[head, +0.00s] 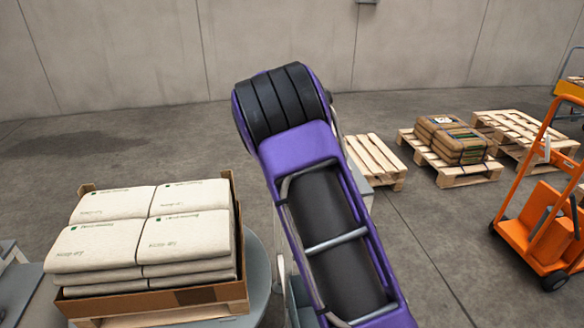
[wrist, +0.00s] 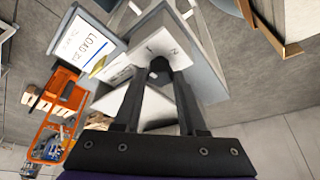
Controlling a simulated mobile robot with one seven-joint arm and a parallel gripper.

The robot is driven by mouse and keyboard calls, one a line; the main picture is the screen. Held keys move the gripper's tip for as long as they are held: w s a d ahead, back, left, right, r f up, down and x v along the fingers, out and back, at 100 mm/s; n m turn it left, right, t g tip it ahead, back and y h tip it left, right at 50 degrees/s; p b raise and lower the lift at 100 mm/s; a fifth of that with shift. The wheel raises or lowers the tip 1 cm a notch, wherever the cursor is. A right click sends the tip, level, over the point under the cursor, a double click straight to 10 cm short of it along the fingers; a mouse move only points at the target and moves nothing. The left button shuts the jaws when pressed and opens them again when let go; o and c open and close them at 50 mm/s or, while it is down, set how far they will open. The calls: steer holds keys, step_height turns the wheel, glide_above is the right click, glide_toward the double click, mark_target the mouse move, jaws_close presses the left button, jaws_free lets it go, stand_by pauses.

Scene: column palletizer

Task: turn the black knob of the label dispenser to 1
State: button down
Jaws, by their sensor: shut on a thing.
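The label dispenser's face (wrist: 152,45) is a light panel on a grey box in the wrist view, with the marks 1 and 2 near its top. The black knob (wrist: 158,69) sits below these marks, small and dark. My gripper (wrist: 159,75) has one finger on each side of the knob and is shut on it. The fingers hide part of the knob, and I cannot tell which mark it points to. In the head view my purple arm hides the gripper and knob.
A carton of white sacks (head: 198,299) stands at left. Wooden pallets (head: 375,160), brown sacks (head: 462,145) and an orange cart (head: 540,215) are at right. A LOAD sign (wrist: 84,48) stands beside the dispenser. Open floor lies at the back left.

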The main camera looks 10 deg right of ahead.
stand_by(0.4)
steer(key=shift+c, duration=2.4)
jaws_free()
steer(key=p+v, duration=0.1)
steer(key=v, duration=1.6)
steer(key=shift+r, duration=0.3)
steer(key=shift+w, duration=0.1)
